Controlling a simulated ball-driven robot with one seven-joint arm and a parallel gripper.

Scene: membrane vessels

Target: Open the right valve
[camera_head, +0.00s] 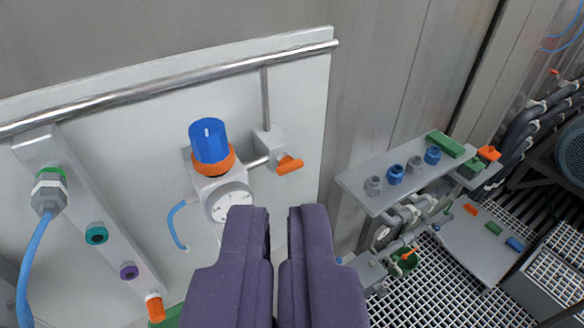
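A small orange valve handle (289,165) sits on a white valve block (270,144) at the right of the wall panel. It points right and slightly down. Left of it is a regulator with a blue knob (209,140), an orange collar and a round white gauge (230,201). Another orange fitting (155,308) is at the lower end of a slanted manifold on the left. My gripper (279,212) is open and empty, its two dark purple fingers a little apart. In the picture its fingertips are below the valve handle and cover part of the gauge's edge.
A metal pipe (170,84) crosses the panel above. The slanted manifold (95,215) with a blue hose (30,268) is on the left. A grey shelf (358,182) with blue and grey fittings juts out at right, above a grated floor (420,295).

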